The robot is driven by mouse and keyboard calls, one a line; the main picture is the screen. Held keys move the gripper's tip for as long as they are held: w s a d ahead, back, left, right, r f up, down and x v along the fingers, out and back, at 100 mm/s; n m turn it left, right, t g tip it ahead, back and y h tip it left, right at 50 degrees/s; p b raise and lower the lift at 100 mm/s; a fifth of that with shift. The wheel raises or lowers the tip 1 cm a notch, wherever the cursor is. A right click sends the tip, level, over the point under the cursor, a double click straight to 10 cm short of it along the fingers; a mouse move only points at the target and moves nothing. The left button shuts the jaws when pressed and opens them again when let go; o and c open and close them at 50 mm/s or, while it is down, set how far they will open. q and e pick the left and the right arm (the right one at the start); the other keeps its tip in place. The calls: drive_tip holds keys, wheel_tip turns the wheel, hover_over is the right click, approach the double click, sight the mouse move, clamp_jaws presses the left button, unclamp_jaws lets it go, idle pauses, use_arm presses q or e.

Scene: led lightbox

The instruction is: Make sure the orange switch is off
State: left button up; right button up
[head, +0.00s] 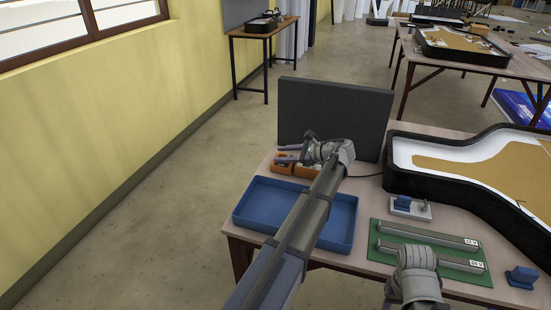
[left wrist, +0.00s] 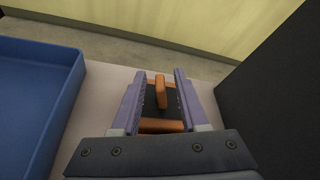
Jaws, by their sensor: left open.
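The orange switch (head: 283,168) sits on the table's left part, behind the blue tray. In the left wrist view the orange switch (left wrist: 160,92) shows an orange lever standing at the far part of a dark top, with an orange edge nearer. My left gripper (head: 287,153) is open, with its purple fingers above the switch. In the left wrist view the fingers (left wrist: 160,78) lie on either side of the lever, with gaps on both sides. I cannot tell whether the lever position is on or off. My right gripper is out of view.
The blue tray (head: 251,224) stands in front of the switch. A dark upright panel (head: 334,108) rises behind it.

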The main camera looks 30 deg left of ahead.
use_arm(q)
drive_tip(key=shift+b+x, duration=0.4)
drive_tip(key=shift+x, duration=1.25)
drive_tip(key=shift+c, duration=0.4)
clamp_jaws()
